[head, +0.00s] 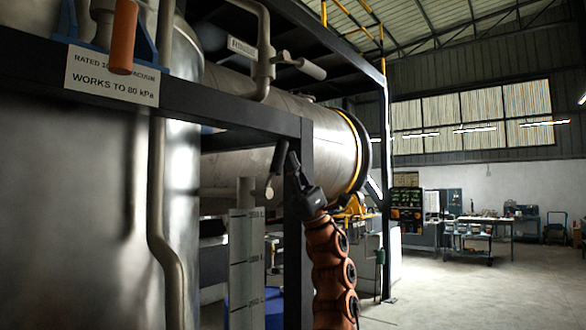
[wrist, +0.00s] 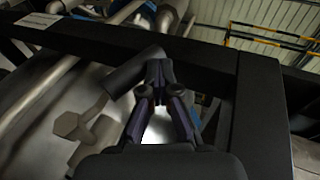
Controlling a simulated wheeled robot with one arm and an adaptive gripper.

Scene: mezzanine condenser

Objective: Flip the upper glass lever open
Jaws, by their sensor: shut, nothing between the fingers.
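The upper glass lever (head: 278,157) is a dark grey cylindrical grip, standing steeply and leaning a little right, at the top of the level glass (head: 246,262) in the head view. In the wrist view the lever (wrist: 131,74) slants up to the right from its stem and hex-ended fitting (wrist: 72,126). My gripper (head: 294,160) is shut and empty, just right of the lever in the head view. In the wrist view my gripper's fingertips (wrist: 159,72) overlap the lever's upper end; I cannot tell whether they touch it.
A black frame post (head: 299,230) stands right behind my gripper, and a black beam (head: 215,108) runs above it. A large metal tank (head: 70,200) fills the left. A big horizontal cylinder (head: 270,150) lies behind. Open floor (head: 440,290) is at the right.

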